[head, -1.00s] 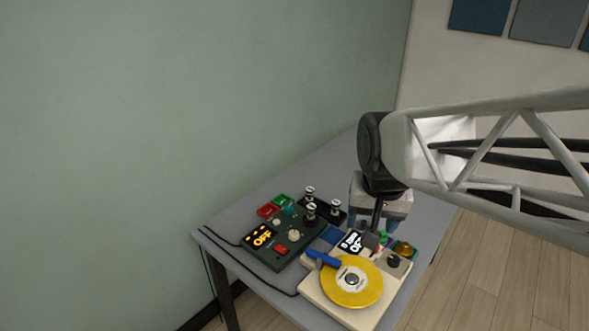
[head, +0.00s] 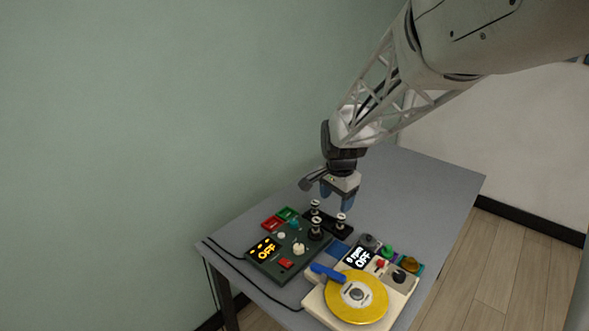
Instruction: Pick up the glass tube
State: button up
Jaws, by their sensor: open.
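My gripper (head: 337,197) is in the head view, pointing down above the back of the table, with its blue fingertips apart and nothing seen between them. Just below and in front of it stand several small upright cylinders with dark and silvery bands, such as the rear one (head: 315,208), the right one (head: 341,220) and the front one (head: 315,231). They stand on or beside a black base (head: 328,214). I cannot tell which of them, if any, is the glass tube; no clearly transparent tube shows at this size.
A dark green control box (head: 270,268) with a lit OFF display stands at the left. A cream machine (head: 318,300) with a yellow disc (head: 357,297) and a blue arm stands at the front right. The grey table (head: 425,190) is clear at the back right.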

aim_at(317, 220)
jog(key=w+f+m, duration=0.1)
jog(key=w+f, duration=0.3)
jog(key=w+a+f+m, duration=0.1)
jog(key=w+f+m, duration=0.1)
jog(key=w+f, duration=0.2)
jog(key=w+a+f+m, duration=0.1)
jog(key=w+f+m, duration=0.1)
jog(key=w+f, duration=0.2)
jog(key=shift+w+a+f+g, duration=0.15)
jog(key=shift+w+f+g, duration=0.25)
jog(key=shift+f, duration=0.3)
jog(key=shift+f, duration=0.1)
jog(key=shift+f, duration=1.2)
jog(key=shift+f, duration=0.15)
jog(key=shift+s+a+f, duration=0.1)
jog(key=shift+a+f, duration=0.05)
jog(key=shift+f, duration=0.65)
jog(key=shift+s+a+f, duration=0.1)
jog(key=shift+a+f, duration=0.05)
jog(key=shift+f, duration=1.5)
